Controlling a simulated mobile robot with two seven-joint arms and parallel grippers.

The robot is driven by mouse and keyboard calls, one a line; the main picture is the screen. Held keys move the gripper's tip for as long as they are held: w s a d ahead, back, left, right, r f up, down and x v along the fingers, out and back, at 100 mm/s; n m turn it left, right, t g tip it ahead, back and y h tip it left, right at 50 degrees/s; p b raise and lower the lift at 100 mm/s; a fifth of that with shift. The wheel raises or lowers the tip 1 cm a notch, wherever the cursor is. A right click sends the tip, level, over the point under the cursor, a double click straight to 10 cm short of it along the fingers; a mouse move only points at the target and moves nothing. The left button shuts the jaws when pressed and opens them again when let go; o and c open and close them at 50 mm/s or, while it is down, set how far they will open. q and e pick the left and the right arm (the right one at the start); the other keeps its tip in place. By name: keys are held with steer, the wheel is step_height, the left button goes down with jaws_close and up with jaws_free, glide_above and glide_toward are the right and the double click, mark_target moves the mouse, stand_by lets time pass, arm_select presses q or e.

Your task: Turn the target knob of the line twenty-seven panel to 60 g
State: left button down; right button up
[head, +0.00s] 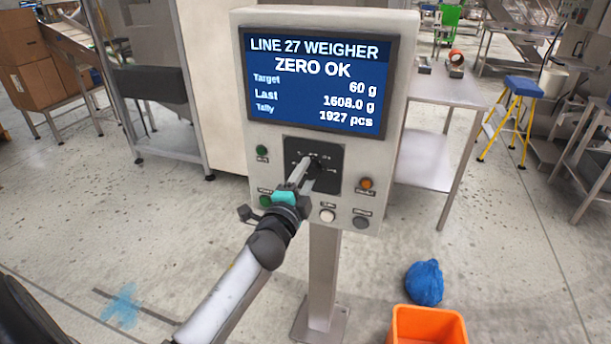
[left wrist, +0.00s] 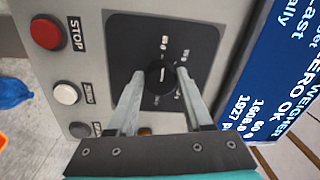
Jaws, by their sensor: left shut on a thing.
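The line 27 panel is a grey box (head: 405,85) on a post. Its screen (head: 318,80) reads "ZERO OK", Target 60 g, Last 1608.0 g and Tally 1927 pcs. The target knob (left wrist: 158,76) is dark and round with a pale pointer line, on a black square plate (head: 330,183) with small marks too blurred to read. My left gripper (head: 307,166) is shut on the knob; in the left wrist view its two fingers (left wrist: 160,84) stand either side of it. In the head view the gripper hides much of the knob. My right gripper is not in view.
A red STOP button (left wrist: 46,33), a white button (head: 327,215), a grey button (head: 361,222), an orange button (head: 367,184) and green buttons (head: 262,151) surround the knob plate. An orange bin (head: 428,325) and a blue bag (head: 424,282) are on the floor at right.

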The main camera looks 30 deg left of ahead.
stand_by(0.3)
arm_select(q)
steer(key=shift+c, duration=1.5)
jaws_free()
steer(key=v, duration=1.5)
steer(key=shift+s, duration=0.15)
